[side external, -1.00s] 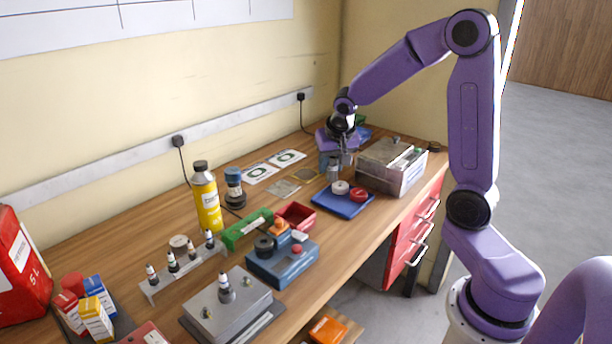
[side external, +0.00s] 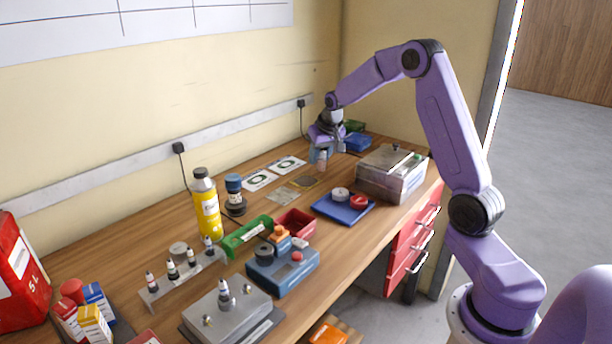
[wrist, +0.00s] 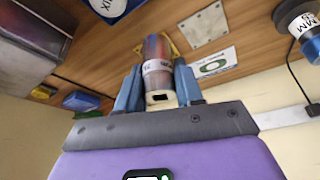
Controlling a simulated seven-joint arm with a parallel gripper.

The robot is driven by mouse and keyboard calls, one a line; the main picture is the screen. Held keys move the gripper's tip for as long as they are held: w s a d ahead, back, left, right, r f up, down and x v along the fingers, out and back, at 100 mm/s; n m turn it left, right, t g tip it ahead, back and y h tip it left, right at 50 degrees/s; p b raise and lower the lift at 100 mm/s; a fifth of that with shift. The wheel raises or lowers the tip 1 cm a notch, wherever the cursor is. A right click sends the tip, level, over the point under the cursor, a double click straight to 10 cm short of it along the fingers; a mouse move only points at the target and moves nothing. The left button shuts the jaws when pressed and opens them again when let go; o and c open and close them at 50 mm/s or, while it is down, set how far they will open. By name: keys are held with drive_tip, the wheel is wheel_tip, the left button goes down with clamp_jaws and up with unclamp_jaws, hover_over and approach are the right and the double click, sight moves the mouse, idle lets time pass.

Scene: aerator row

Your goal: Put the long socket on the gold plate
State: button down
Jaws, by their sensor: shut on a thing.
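My gripper (side external: 322,154) is shut on the long socket (wrist: 157,55), a metallic cylinder with a pale lower band and a dark square hole in its near end. In the side view the socket (side external: 321,164) hangs roughly upright below the fingers. The gold plate (side external: 308,180) lies flat on the bench, just left of and below the socket in that view. In the wrist view the gold plate (wrist: 174,48) shows partly behind the socket, which hides much of it. The socket appears apart from the plate, held above the bench.
A silver plate (side external: 281,194) lies beside the gold one, and white cards with green rings (side external: 288,165) lie behind. A blue tray (side external: 330,212) with a white and a red roll is in front. A grey-lidded bin (side external: 405,183) stands right. A blue-and-black bottle (side external: 235,194) stands left.

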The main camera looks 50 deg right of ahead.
drive_tip(key=w+d+f, duration=0.1)
drive_tip(key=w+f, duration=0.1)
drive_tip(key=w+d+f, duration=0.1)
drive_tip(key=w+f, duration=0.3)
drive_tip(key=w, duration=0.1)
drive_tip(key=shift+d+f, duration=0.15)
drive_tip(key=shift+d, duration=0.25)
drive_tip(key=shift+x, duration=0.95)
drive_tip(key=shift+w+f, duration=0.2)
drive_tip(key=shift+f, duration=1)
drive_tip(key=shift+f, duration=0.2)
drive_tip(key=c, duration=0.7)
unclamp_jaws()
drive_tip(key=shift+c, duration=0.2)
drive_tip(key=shift+r, duration=0.1)
